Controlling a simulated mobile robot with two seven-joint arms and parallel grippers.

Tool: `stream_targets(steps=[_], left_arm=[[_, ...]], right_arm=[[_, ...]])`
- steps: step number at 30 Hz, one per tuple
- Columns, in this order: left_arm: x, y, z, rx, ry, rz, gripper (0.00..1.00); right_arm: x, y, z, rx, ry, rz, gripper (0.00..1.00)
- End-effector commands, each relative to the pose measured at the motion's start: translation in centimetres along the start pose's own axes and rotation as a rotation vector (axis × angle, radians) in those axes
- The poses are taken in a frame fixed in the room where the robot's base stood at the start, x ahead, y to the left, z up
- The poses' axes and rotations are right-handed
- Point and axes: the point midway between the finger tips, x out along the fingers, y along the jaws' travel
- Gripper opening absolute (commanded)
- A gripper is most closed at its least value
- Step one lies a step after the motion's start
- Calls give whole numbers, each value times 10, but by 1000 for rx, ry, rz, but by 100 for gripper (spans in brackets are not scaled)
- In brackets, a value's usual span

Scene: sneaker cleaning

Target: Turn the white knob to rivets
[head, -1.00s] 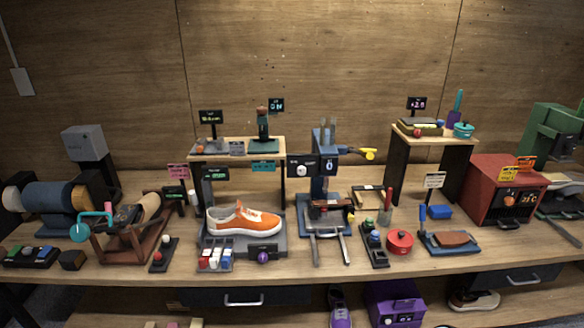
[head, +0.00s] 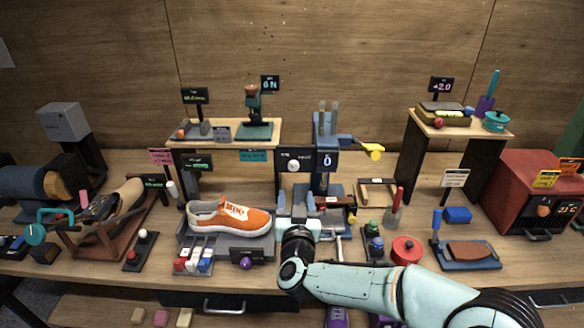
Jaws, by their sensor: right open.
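The white knob (head: 293,165) is a small round knob on the dark front panel of the blue press (head: 323,125). Labels lie beside it, too small to read surely, and a display to its right shows 0. My right gripper (head: 297,208) is open in front of the press, below the knob and apart from it. It points away from me and appears empty. The gripper and its wrist hide part of the press base. My left gripper is not in view.
An orange sneaker (head: 229,217) sits on a grey stand just left of my right gripper. A small shelf (head: 225,135) stands behind it. A yellow-handled lever (head: 372,150) sticks out to the press's right. A red pot (head: 406,250) and a bottle stand further right.

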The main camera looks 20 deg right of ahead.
Motion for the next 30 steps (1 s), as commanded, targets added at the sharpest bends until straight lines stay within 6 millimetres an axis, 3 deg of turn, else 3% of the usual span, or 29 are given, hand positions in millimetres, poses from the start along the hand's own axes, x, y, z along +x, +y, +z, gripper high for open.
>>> stream_targets(steps=[16,22,30], left_arm=[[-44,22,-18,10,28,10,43],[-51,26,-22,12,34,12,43],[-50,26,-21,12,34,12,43]], right_arm=[[106,0,-2,2,-2,1,59],[122,0,0,1,-1,0,59],[124,1,2,0,-2,-1,59]])
